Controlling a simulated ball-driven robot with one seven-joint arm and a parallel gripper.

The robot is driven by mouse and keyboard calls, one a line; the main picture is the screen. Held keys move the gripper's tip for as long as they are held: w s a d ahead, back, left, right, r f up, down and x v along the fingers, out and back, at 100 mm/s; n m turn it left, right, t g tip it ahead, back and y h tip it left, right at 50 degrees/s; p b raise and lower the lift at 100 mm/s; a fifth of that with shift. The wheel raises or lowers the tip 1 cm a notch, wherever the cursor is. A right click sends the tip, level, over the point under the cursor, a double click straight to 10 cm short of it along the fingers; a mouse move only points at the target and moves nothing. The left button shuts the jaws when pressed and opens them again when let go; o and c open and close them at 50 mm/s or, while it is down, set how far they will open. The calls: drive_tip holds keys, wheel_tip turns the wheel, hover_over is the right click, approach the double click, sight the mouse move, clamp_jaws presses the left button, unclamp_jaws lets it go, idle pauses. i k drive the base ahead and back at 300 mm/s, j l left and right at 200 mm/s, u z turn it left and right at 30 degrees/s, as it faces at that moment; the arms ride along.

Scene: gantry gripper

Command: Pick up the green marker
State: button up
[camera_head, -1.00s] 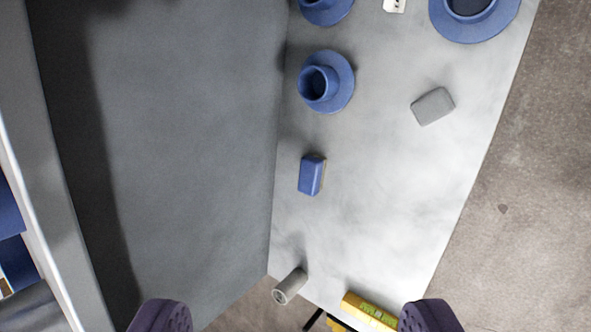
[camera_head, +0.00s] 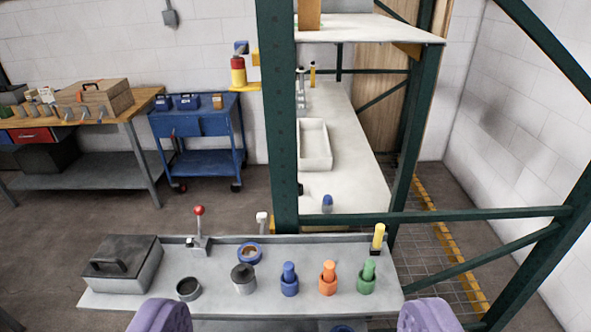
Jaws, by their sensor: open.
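The green marker (camera_head: 368,268) stands upright at the right of a grey bench top, with its lower part in a wider green holder or base (camera_head: 366,285). It is the rightmost of a row with a similar orange piece (camera_head: 328,278) and a blue piece (camera_head: 289,279). My gripper (camera_head: 294,316) is open, its two purple fingers wide apart at the bottom edge of the view. Nothing is between the fingertips. The green marker is ahead of the gripper, inward of the right finger and apart from it.
On the bench (camera_head: 220,295) are a grey toolbox (camera_head: 122,264), a red-knobbed lever (camera_head: 198,230), a dark ring (camera_head: 188,289), a grey canister (camera_head: 243,280), a blue tape roll (camera_head: 250,253) and a yellow piece (camera_head: 378,238). A green rack post (camera_head: 278,110) and crossbar (camera_head: 430,216) rise behind.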

sight(368, 268)
drive_tip(key=z, duration=3.7)
drive_tip(key=u, duration=3.35)
drive_tip(key=i+l+u, duration=0.15)
drive_tip(key=i+l, duration=0.15)
drive_tip(key=i, duration=0.25)
